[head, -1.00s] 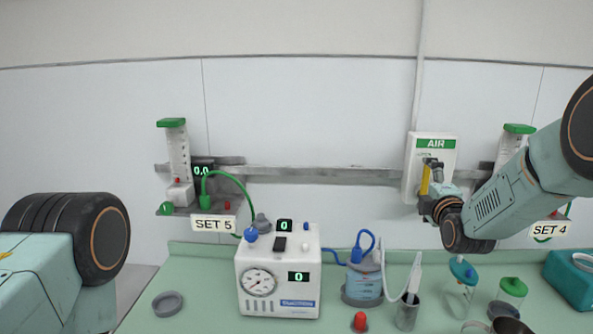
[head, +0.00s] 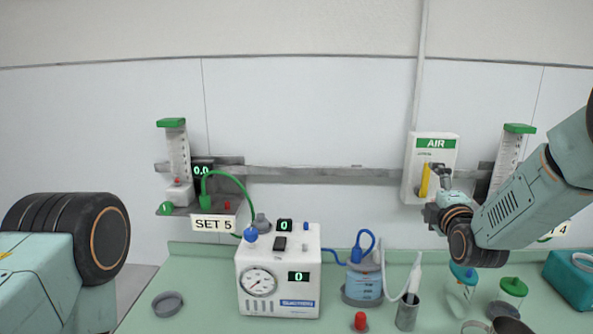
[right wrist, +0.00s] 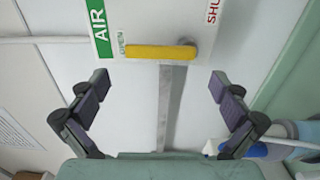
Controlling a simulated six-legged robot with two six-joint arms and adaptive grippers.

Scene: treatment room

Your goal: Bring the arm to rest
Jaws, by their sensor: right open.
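My right gripper (head: 440,184) is raised in front of the wall, by the white AIR box (head: 414,183) with its green label. In the right wrist view the gripper (right wrist: 152,85) is open, its dark fingers wide apart with nothing between them. The yellow lever (right wrist: 160,52) on the box lies ahead of the fingertips, apart from them, beside the word OPEN; it also shows in the head view (head: 424,181). My left arm shows at the lower left of the head view, but its gripper is not in view.
A rail (head: 320,174) with flowmeters runs along the wall. The air left of the AIR box is clear.

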